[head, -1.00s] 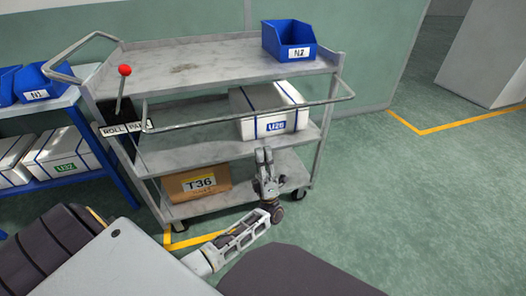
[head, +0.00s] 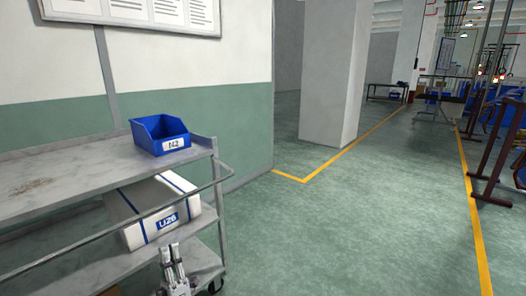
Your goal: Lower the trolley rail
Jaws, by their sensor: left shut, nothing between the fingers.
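The trolley's grey rail (head: 215,186) runs along its front side, below the level of the top shelf (head: 90,172), and bends back to the corner post at the right end. Its left part is cut off by the picture edge. My left gripper (head: 172,248) is at the bottom of the head view, shut and empty. It shows below the rail in the picture, apart from it, in front of the trolley's lower shelves. My right gripper is not in view.
A white box (head: 150,208) with blue straps lies on the shelf below. A wall and a white pillar (head: 333,75) stand behind. The green floor (head: 370,215) to the right is clear.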

